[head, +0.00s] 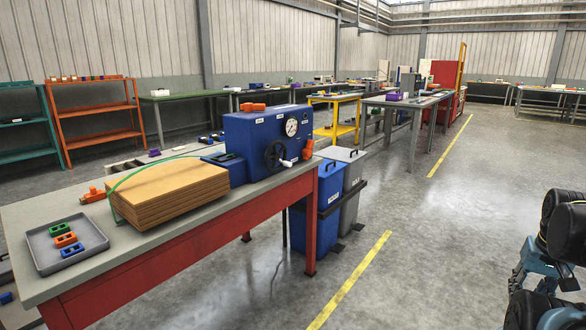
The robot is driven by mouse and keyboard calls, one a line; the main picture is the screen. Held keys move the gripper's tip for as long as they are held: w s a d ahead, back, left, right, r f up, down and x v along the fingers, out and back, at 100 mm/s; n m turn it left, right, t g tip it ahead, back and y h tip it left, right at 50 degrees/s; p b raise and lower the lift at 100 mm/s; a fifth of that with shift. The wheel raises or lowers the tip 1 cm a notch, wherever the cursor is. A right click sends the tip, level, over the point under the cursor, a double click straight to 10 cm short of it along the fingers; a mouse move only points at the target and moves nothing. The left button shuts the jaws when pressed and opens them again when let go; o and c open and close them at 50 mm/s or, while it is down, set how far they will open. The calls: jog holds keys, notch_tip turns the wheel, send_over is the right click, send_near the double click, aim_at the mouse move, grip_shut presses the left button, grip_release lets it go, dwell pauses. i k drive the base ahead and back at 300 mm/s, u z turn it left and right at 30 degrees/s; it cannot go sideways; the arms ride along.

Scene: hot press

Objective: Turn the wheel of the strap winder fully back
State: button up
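The strap winder (253,142) is a blue box at the right end of the red-framed bench, with a round gauge (291,127) on its front. Its wheel (278,154) is a dark spoked handwheel on the front face with a pale handle (286,163) at its lower right. A green strap (124,178) arches over the stack of brown boards (170,188) left of the winder. Parts of my arm show at the lower right edge, far from the wheel across open floor. My gripper's fingers cannot be made out there.
A grey tray (50,266) with several coloured blocks lies at the bench's left end. Orange pieces (307,149) sit by the winder's right side. Blue (330,187) and grey bins (350,181) stand at the bench's right end. The floor (430,240) to the right is clear.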

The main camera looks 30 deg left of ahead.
aim_at(275, 156)
jog(key=k, duration=0.85)
jog(key=u, duration=0.55)
jog(key=i, duration=1)
